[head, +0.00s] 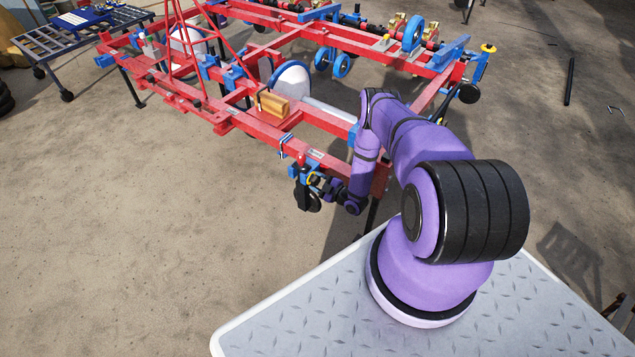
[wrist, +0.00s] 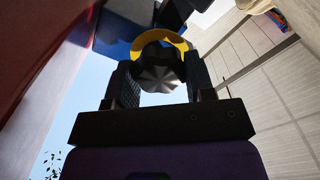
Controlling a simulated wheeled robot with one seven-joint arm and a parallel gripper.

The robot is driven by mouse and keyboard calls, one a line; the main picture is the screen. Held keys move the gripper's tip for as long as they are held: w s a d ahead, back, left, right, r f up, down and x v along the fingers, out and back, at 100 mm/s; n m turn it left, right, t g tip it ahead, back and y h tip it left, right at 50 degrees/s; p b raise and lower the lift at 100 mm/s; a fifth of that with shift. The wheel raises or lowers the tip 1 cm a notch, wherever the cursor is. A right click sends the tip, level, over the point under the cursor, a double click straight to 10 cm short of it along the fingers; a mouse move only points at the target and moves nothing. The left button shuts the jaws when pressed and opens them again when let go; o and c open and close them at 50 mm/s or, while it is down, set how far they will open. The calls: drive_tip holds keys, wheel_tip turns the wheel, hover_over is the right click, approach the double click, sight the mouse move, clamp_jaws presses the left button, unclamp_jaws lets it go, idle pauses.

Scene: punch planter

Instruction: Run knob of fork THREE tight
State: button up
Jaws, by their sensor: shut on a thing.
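My gripper (wrist: 155,88) is shut on a black fluted knob (wrist: 160,75) in the wrist view, with one dark finger on each side of it. A yellow curved piece (wrist: 160,42) arches around the knob's far side, with blue and black parts behind it. In the head view my gripper (head: 318,183) is small, at the blue fork (head: 297,172) hanging on the near side of the red frame. A black wheel (head: 306,198) is beside it. The knob is too small to make out there, and no fork number is readable.
The red planter frame (head: 205,113) stretches to the upper left. A wooden block (head: 272,104) sits on it, near a white-and-blue disc (head: 291,79). A cart with a slatted top (head: 70,40) stands at the far left. The ground left of the frame is clear.

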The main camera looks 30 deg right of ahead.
drive_tip(key=shift+m, duration=2)
drive_tip(key=o, duration=0.9)
drive_tip(key=v, duration=1)
drive_tip(key=shift+s+d, duration=0.15)
drive_tip(key=shift+s, duration=0.25)
drive_tip(key=v, duration=1)
drive_tip(key=shift+s+d+r, duration=0.1)
drive_tip(key=shift+s, duration=0.3)
